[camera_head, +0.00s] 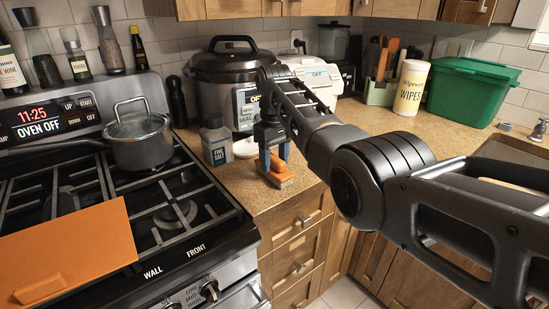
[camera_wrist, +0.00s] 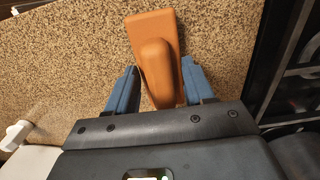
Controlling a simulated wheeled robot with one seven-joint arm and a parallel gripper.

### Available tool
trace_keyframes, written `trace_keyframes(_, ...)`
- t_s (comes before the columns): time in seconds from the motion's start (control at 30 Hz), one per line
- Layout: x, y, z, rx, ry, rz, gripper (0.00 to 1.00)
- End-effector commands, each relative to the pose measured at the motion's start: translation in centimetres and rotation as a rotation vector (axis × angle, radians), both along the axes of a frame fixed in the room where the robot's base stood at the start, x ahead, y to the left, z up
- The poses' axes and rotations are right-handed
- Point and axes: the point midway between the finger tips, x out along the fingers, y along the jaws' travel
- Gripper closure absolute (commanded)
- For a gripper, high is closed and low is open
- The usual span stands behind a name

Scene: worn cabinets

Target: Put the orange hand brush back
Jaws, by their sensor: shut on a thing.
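The orange hand brush (camera_head: 277,170) is at the front of the speckled counter (camera_head: 225,175), between the stove and the counter's front edge. My gripper (camera_head: 272,150) points down over it with its blue fingers on either side of the brush's handle. In the wrist view the brush (camera_wrist: 157,50) reaches out from between the two blue fingers (camera_wrist: 160,88). The gripper is shut on the brush. Pale bristles show under its orange body. I cannot tell whether the bristles touch the counter.
A fine salt container (camera_head: 216,143) stands just left of the gripper, and a pressure cooker (camera_head: 228,80) behind. The stove (camera_head: 150,235) carries a pot (camera_head: 138,138) and an orange board (camera_head: 75,250). A wipes tub (camera_head: 410,88) and green bin (camera_head: 470,90) stand to the right.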

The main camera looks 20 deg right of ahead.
Motion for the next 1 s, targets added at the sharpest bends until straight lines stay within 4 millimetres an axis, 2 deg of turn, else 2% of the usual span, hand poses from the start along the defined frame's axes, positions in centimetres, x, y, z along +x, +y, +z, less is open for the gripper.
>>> trace_keyframes(0.2,0.0,0.0,-0.3,0.0,0.0,0.0,0.86)
trace_keyframes(0.23,0.0,0.0,-0.4,0.0,0.0,0.0,0.47)
trace_keyframes(0.5,0.0,0.0,-0.3,0.0,0.0,0.0,0.22)
trace_keyframes(0.83,0.1,0.0,0.4,0.0,-0.002,0.0,0.22)
trace_keyframes(1.0,0.1,0.0,2.8,0.0,-0.004,0.0,0.22)
